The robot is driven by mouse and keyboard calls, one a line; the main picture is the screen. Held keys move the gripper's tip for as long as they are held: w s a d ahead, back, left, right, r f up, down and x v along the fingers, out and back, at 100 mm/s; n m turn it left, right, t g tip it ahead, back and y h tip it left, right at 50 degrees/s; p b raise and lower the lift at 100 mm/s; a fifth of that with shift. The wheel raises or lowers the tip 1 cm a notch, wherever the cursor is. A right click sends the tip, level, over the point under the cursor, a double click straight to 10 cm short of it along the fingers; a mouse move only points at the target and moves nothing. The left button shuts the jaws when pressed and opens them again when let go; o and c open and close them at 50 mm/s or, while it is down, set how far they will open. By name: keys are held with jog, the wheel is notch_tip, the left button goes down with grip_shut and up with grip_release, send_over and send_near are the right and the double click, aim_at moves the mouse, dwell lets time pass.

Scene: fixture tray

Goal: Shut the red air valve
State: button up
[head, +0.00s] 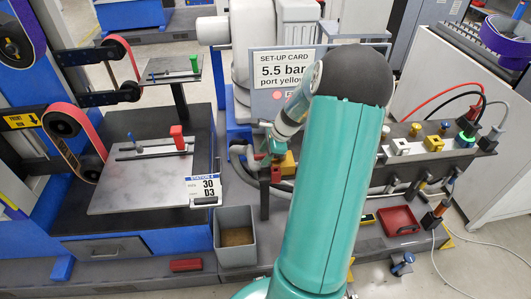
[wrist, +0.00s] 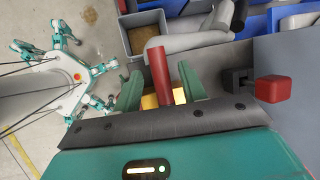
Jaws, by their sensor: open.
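A red bar-shaped handle (wrist: 158,72), which looks like the red air valve's, stands between my fingers in the wrist view. A yellow block (wrist: 150,101) shows beside its lower end. My gripper (wrist: 159,90) is open, with one green finger on each side of the handle; I see gaps and no clear grip. In the head view my gripper (head: 272,148) is left of my arm, by a yellow block (head: 283,165) and a small red part (head: 276,174). My arm hides part of this area.
A red knob on a dark stem (wrist: 272,89) stands to the right in the wrist view. A grey bin (head: 236,236) is below left of the gripper. The fixture tray (head: 125,195) with a red-handled clamp (head: 177,137) lies left. A grey valve bench (head: 410,172) is right.

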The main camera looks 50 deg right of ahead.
grip_shut()
jog(key=s+n, duration=0.1)
jog(key=n, duration=0.1)
jog(key=s+a+n+g+y, duration=0.1)
jog(key=n, duration=0.1)
jog(key=shift+n+y, duration=0.3)
dwell(0.3)
grip_release()
jog(key=shift+s+r, duration=0.1)
